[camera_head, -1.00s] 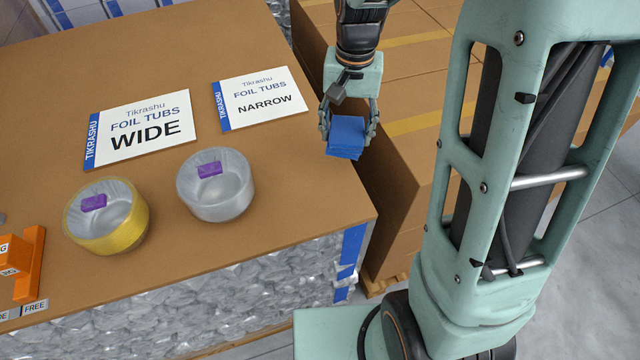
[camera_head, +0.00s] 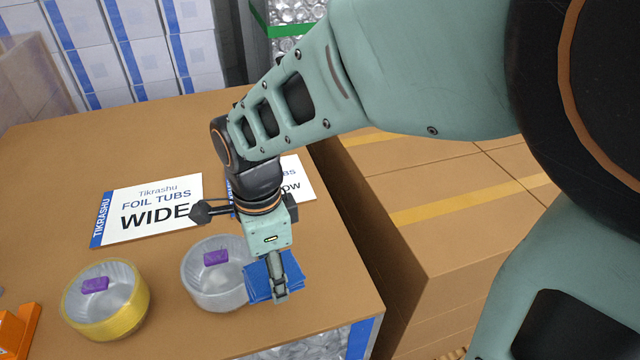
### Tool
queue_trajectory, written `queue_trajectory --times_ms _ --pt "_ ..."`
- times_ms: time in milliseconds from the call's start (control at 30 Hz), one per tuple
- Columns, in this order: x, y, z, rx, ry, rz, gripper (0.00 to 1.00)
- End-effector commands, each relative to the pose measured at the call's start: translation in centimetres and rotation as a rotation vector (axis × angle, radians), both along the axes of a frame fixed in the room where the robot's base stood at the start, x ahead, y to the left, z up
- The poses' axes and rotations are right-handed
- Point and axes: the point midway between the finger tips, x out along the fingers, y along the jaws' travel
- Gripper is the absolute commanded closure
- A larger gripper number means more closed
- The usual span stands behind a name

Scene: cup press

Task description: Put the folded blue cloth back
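The folded blue cloth (camera_head: 261,283) is held in my gripper (camera_head: 280,290), which is seen side-on with one finger in front of the cloth. The cloth is above the table's front right part, beside the silver foil tub (camera_head: 203,284) and overlapping its right edge in the picture. I cannot tell whether the cloth touches the table or the tub. The silver tub has a purple block (camera_head: 215,258) in it. A gold foil tub (camera_head: 128,312) stands to its left with another purple block (camera_head: 95,285) in it.
A "WIDE" sign (camera_head: 150,205) lies on the brown table (camera_head: 60,160); a "NARROW" sign (camera_head: 296,180) is partly hidden by my arm. An orange object (camera_head: 18,335) is at the lower left. Cardboard boxes (camera_head: 400,260) stand right of the table.

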Motion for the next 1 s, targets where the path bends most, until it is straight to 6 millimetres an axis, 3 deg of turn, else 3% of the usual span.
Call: queue_trajectory --times_ms 267,667,700,833,1000 --pt "-1.4 0.7 -0.1 -0.004 -0.002 -0.101 0.69" --pt "4.3 -6.0 -4.3 -0.005 -0.001 -0.111 0.69" --pt "4.7 -6.5 -5.3 -0.006 0.0 -0.109 0.69" --pt "5.9 -7.9 -7.6 -0.004 -0.002 -0.107 0.69" --pt "6.8 -8.9 -8.8 -0.004 -0.003 -0.104 0.69"
